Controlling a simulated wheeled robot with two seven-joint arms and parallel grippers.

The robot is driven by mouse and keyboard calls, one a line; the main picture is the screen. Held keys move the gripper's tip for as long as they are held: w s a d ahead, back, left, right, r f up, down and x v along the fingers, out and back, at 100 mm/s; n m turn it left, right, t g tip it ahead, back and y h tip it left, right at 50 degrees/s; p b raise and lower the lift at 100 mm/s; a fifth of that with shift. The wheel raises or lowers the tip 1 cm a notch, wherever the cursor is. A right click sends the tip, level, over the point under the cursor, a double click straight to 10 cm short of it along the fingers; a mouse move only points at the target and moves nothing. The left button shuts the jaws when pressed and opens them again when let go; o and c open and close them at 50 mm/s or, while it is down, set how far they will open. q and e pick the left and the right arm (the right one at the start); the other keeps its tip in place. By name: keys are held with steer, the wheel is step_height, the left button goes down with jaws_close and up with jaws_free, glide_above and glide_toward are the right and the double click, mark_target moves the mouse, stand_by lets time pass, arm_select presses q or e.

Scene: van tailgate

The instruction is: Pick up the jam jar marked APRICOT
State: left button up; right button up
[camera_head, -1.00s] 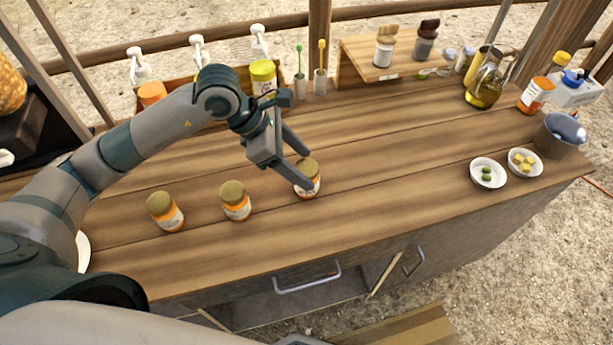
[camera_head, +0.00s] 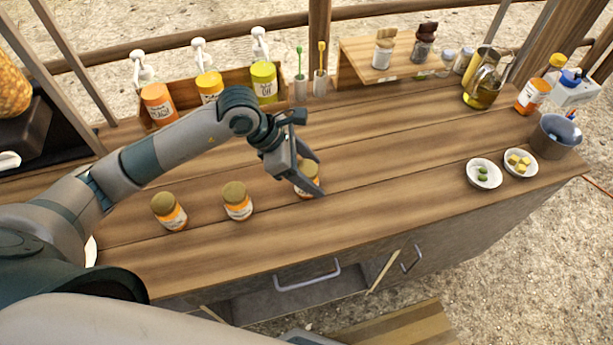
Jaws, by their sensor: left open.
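Three alike jam jars with gold lids and orange-and-white labels stand upright in a row on the wooden counter (camera_head: 400,180): a left jar (camera_head: 169,212), a middle jar (camera_head: 238,201) and a right jar (camera_head: 309,170). Their label words are too small to read, so I cannot tell which is marked APRICOT. My left gripper (camera_head: 318,177) is open and low at the right jar, with its fingers on either side of it. The fingers hide part of that jar. I cannot tell whether they touch it. My right gripper is not in view.
Pump bottles (camera_head: 211,87) stand in a wooden rack behind my arm. A small wooden shelf (camera_head: 400,62) with jars is at the back. Two white bowls (camera_head: 483,174) and a grey pot (camera_head: 553,137) are at the right. The counter's middle right is clear.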

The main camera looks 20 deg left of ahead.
arm_select(q)
steer(key=shift+w+d+f, duration=0.1)
steer(key=shift+d+f, duration=0.35)
steer(key=shift+f, duration=0.3)
steer(key=shift+w, duration=0.1)
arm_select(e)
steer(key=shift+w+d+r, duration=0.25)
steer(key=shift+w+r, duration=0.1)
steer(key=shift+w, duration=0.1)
arm_select(q)
steer(key=c, duration=1.3)
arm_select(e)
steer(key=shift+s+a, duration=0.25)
